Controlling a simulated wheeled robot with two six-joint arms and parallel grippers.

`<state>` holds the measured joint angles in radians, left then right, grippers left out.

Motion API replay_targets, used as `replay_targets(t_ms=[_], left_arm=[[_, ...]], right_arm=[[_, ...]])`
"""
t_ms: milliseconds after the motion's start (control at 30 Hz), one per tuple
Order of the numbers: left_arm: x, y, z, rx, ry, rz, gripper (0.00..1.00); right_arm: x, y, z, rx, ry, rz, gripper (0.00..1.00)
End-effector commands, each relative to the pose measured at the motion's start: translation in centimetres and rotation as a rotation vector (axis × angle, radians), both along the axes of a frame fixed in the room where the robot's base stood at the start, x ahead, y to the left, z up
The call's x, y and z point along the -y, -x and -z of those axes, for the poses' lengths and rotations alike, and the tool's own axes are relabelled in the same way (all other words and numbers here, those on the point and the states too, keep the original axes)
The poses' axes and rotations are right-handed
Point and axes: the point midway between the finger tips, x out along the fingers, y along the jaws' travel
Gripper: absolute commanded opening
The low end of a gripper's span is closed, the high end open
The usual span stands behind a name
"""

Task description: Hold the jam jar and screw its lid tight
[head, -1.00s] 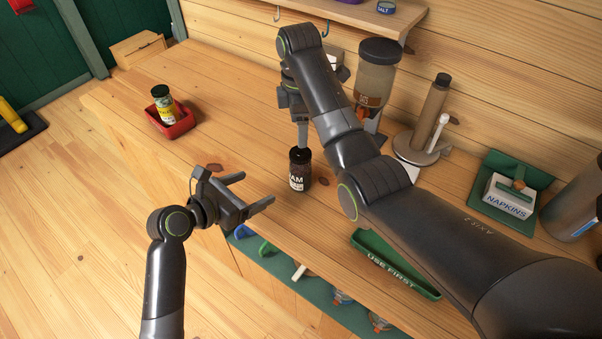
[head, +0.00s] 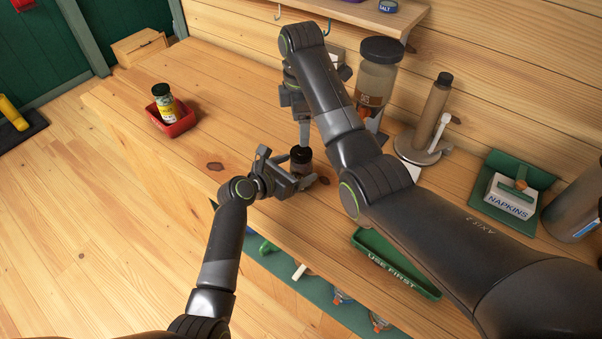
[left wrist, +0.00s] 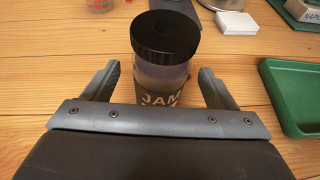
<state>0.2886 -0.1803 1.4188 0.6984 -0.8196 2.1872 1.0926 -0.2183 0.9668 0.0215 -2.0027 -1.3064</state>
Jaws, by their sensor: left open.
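The jam jar (head: 302,168) stands upright on the wooden counter, its lower part mostly hidden by my left gripper (head: 289,166). Its dark lid (head: 301,154) is on top; how tightly it sits cannot be seen. In the left wrist view the jar (left wrist: 160,78) stands between the two open fingers of my left gripper (left wrist: 158,72), with a visible gap on the right. My right gripper (head: 303,140) points down above the jar in the head view; its fingers overlap in sight. No right finger shows on the lid (left wrist: 165,34) in the left wrist view.
A green tray (head: 395,264) marked USE FIRST lies at the counter's front edge, right of the jar. A red bin (head: 182,122) holds a small jar at the left. A large canister (head: 374,80), towel holder (head: 436,115) and napkins (head: 510,196) stand behind.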

Motion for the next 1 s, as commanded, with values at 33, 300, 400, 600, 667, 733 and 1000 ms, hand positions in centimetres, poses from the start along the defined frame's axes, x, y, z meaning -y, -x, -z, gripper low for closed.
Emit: replay_targets(t_ms=[33,300,400,600,667,733,1000], left_arm=[[0.4,-0.4,0.2,-0.001,0.001,0.001,0.79],[1.3,-1.4,0.8,-0.001,0.001,0.0,0.79],[1.4,-1.5,0.8,0.0,0.0,0.0,0.79],[1.4,-1.5,0.8,0.0,0.0,0.0,0.79],[1.4,-1.5,0.8,-0.001,0.001,0.0,0.74],[1.4,-1.5,0.8,-0.001,0.001,0.0,0.65],[1.3,-1.5,0.8,-0.001,0.001,0.0,0.3]], right_arm=[[0.0,0.0,0.0,0.0,0.0,0.0,0.68],[0.0,0.0,0.0,0.0,0.0,0.0,0.68],[0.0,0.0,0.0,0.0,0.0,0.0,0.68],[0.0,0.0,0.0,0.0,0.0,0.0,0.68],[0.0,0.0,0.0,0.0,0.0,0.0,0.68],[0.0,0.0,0.0,0.0,0.0,0.0,0.68],[0.0,0.0,0.0,0.0,0.0,0.0,0.68]])
